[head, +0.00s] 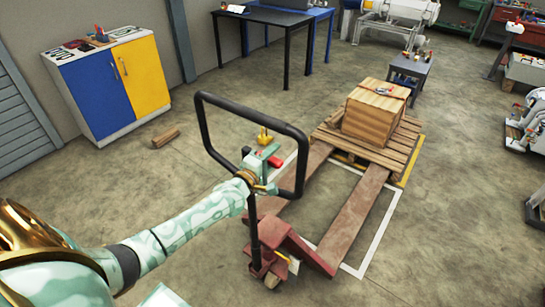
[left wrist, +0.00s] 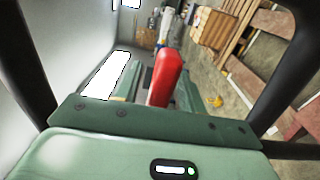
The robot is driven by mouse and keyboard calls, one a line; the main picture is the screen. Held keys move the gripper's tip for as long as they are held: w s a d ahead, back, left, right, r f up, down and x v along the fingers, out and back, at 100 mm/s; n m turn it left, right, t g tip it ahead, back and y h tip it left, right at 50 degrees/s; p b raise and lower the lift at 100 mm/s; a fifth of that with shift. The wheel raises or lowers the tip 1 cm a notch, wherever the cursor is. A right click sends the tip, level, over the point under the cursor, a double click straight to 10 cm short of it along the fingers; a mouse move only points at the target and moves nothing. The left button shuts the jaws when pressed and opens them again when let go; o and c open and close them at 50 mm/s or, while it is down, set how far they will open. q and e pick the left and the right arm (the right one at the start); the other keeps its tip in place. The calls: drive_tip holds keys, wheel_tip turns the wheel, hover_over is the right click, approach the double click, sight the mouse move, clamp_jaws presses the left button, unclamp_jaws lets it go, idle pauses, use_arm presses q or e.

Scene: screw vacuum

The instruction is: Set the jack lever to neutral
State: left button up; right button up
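The red jack lever (left wrist: 168,78) rises in the middle of the left wrist view, just beyond my gripper's green body. In the head view its red tip (head: 275,161) shows beside my left gripper (head: 262,168), inside the black handle loop (head: 297,150) of the pallet jack. The gripper is right at the lever; whether it touches it is hidden. The jack's red base (head: 268,235) and forks (head: 352,218) stand on the floor. My right gripper is not in view.
A wooden crate (head: 374,110) sits on a pallet (head: 408,140) over the far ends of the forks. A blue and yellow cabinet (head: 115,85) stands at the left wall, with a wood block (head: 166,137) on the floor near it. The floor at lower right is clear.

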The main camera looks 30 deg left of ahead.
use_arm(q)
drive_tip(key=shift+s, duration=0.5)
drive_tip(key=s+a+p, duration=0.1)
drive_tip(key=s, duration=1.4)
drive_tip(key=shift+s, duration=0.15)
